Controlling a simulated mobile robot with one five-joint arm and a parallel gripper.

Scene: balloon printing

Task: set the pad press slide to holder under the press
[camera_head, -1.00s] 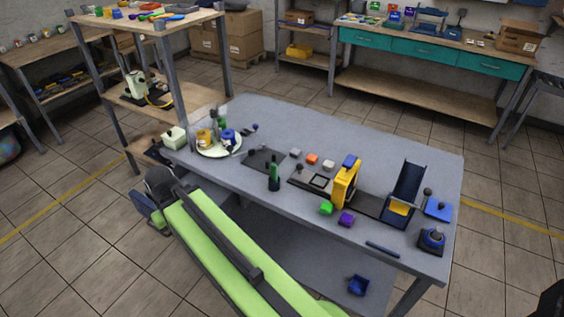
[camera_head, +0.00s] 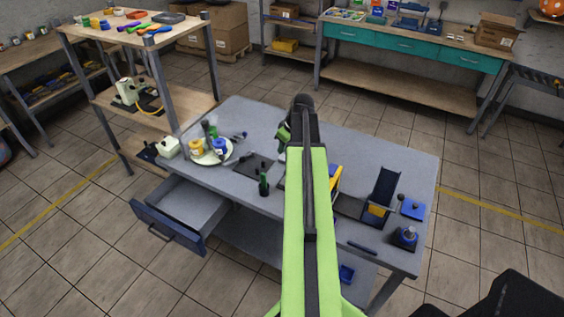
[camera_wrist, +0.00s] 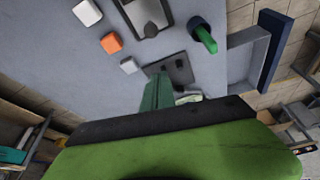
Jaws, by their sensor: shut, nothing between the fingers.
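The yellow pad press (camera_head: 336,180) stands on the table (camera_head: 350,148), mostly hidden behind my arm in the head view. In the wrist view the slide (camera_wrist: 147,14), a dark plate with a pale border, lies at the top edge with a black knob (camera_wrist: 151,30) on it. I cannot make out its holder or its place under the press. My gripper (camera_wrist: 160,80), with green fingers, is shut and empty. It is above the table, apart from the slide. In the head view its end (camera_head: 284,136) shows partly beside my dark wrist.
A drawer (camera_head: 178,212) stands open. A dark blue stand (camera_head: 382,190) is right of the press.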

